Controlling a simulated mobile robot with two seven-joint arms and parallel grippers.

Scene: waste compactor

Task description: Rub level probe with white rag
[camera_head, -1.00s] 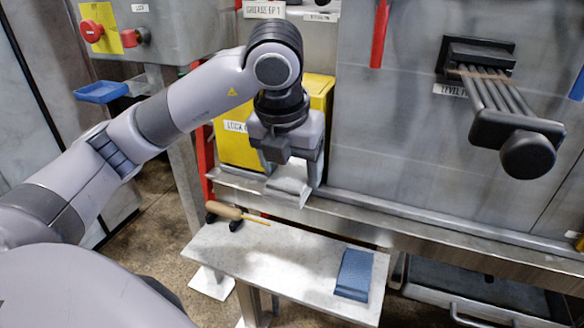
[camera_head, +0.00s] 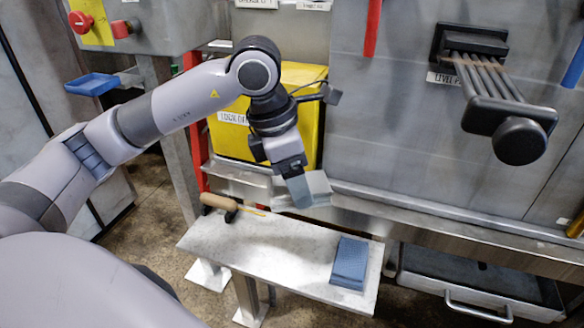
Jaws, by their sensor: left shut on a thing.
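The level probe (camera_head: 492,85) sticks out of the grey machine wall at the upper right. It is a row of dark rods ending in a dark block with a round black knob (camera_head: 520,141). Its label is partly covered. My left gripper (camera_head: 300,180) is shut on the white rag (camera_head: 309,190), which looks pale grey and hangs above the back edge of the small bench. The rag is well left of and below the probe, not touching it. My right gripper does not show.
The bench (camera_head: 285,262) carries a blue folded cloth (camera_head: 350,262) and a wooden-handled tool (camera_head: 218,204). A yellow box (camera_head: 240,140) stands behind my left arm. A metal ledge (camera_head: 400,215) runs along the wall. An open drawer (camera_head: 480,280) sits below right.

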